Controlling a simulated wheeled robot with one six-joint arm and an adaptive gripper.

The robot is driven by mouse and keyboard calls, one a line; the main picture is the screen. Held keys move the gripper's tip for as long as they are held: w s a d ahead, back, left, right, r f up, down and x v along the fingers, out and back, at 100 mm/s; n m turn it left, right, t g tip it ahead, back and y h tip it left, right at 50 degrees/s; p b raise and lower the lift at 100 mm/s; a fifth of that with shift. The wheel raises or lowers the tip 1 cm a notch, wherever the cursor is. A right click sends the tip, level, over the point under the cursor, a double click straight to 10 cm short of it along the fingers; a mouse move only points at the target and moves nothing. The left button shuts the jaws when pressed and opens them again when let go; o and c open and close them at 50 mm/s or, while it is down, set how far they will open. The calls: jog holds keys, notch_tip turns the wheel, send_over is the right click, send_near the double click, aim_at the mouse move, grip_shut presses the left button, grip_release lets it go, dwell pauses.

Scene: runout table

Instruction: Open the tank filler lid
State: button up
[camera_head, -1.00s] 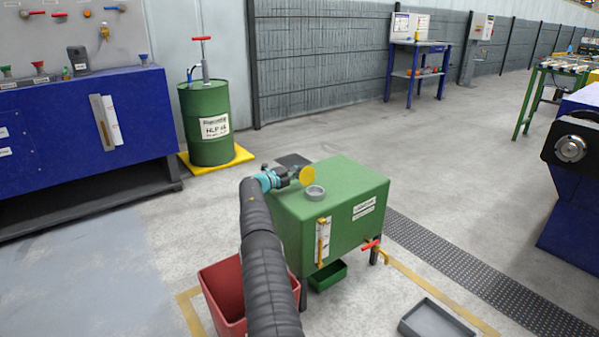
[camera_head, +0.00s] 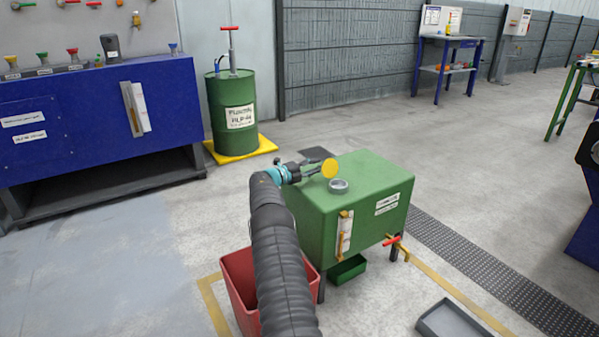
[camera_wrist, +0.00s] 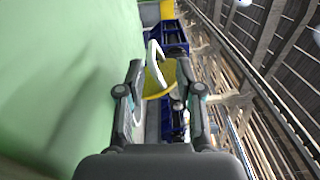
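The filler lid is a yellow disc (camera_head: 330,168) standing steeply up above the top of the green tank (camera_head: 375,178). The grey filler neck (camera_head: 339,186) is uncovered, just below and right of the lid. My gripper (camera_head: 318,169) is at the lid's left side, low over the tank top. In the wrist view the two fingers of my gripper (camera_wrist: 161,85) are apart, with the yellow lid (camera_wrist: 158,82) between and beyond them and the pale neck ring (camera_wrist: 155,60) behind. Finger contact with the lid cannot be told.
A red bin (camera_head: 239,282) stands beside the tank at the front left. A grey tray (camera_head: 452,322) lies on the floor at the front right. A green drum (camera_head: 232,118) and a blue bench (camera_head: 90,105) are behind. The floor right of the tank is mostly clear.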

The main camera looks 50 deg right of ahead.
jog(key=v, duration=0.6)
jog(key=shift+w+a, duration=0.1)
jog(key=shift+a, duration=0.25)
